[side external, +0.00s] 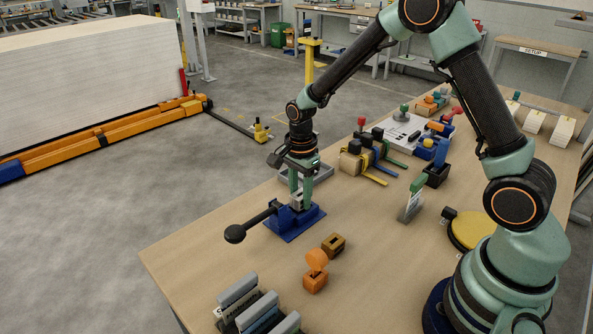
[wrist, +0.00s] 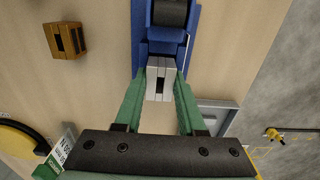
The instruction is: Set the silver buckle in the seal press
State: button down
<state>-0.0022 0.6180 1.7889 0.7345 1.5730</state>
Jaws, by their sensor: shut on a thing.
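The silver buckle (wrist: 159,84) is a small grey block with a dark slot, held between the green fingertips of my gripper (wrist: 160,86). In the side view my gripper (side external: 301,197) points down over the seal press, with the buckle (side external: 297,201) low between its fingers. The seal press (side external: 295,224) has a blue base and a long black lever with a round knob to the left. In the wrist view the blue press (wrist: 139,40) lies just beyond the buckle. I cannot tell whether the buckle touches the press.
A brown buckle (side external: 333,244) and an orange piece (side external: 315,281) lie in front of the press. A grey tray (side external: 318,173) sits behind it. Grey-topped items (side external: 250,305) fill the front edge.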

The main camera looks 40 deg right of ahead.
jog(key=shift+f, duration=0.45)
dwell(0.6)
jog(key=shift+r, duration=0.45)
jog(key=shift+w+d, duration=0.1)
dwell(0.9)
jog(key=shift+f, duration=0.45)
dwell(0.7)
jog(key=shift+r, duration=0.2)
